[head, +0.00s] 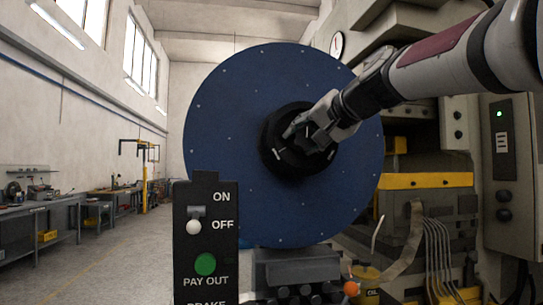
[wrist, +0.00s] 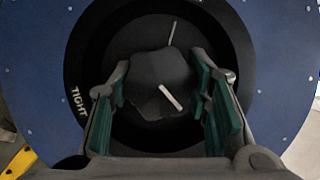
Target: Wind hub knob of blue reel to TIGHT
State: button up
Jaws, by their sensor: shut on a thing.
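The blue reel (head: 225,110) is a large upright disc in the middle of the head view; its blue face also shows around the edges of the wrist view (wrist: 42,60). At its centre is a black hub with a dark lobed hub knob (wrist: 150,72). The knob carries a white line, and another white line is on the hub above it. The word TIGHT (wrist: 78,101) is on the hub's left side. My gripper (head: 308,130) reaches in from the right and is at the hub. In the wrist view its green-padded fingers (wrist: 160,95) are on both sides of the knob, shut on it.
A black control panel (head: 206,255) with ON/OFF, a white-knobbed lever and a green PAY OUT button stands in front of the reel, lower left. Machinery with cables and a yellow bar (head: 425,180) fills the right. Workbenches (head: 60,215) line the left wall; the floor between is clear.

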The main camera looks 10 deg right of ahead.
jog(key=m+b, duration=0.1)
jog(key=m+y+b, duration=0.1)
jog(key=m+b, duration=0.1)
jog(key=m+t+y+b, duration=0.1)
jog(key=b, duration=0.1)
jog(key=shift+d+f, duration=0.1)
jog(key=shift+f, duration=0.15)
jog(key=m+t+b, duration=0.1)
jog(key=m+b, duration=0.1)
jog(key=m+t+y+b, duration=0.1)
jog(key=m+b, duration=0.1)
jog(key=m, duration=0.1)
jog(key=shift+b, duration=0.4)
jog(key=m+t+b, duration=0.1)
jog(key=m+b, duration=0.1)
jog(key=m, duration=0.1)
jog(key=m+t+b, duration=0.1)
jog(key=m+b, duration=0.1)
jog(key=m, duration=0.1)
jog(key=shift+h, duration=0.3)
jog(key=m+t+h+b, duration=0.1)
jog(key=m+b, duration=0.1)
jog(key=m, duration=0.1)
jog(key=m+t+h+b, duration=0.1)
jog(key=m+b, duration=0.1)
jog(key=m, duration=0.1)
jog(key=shift+m, duration=0.3)
jog(key=shift+m+h, duration=0.3)
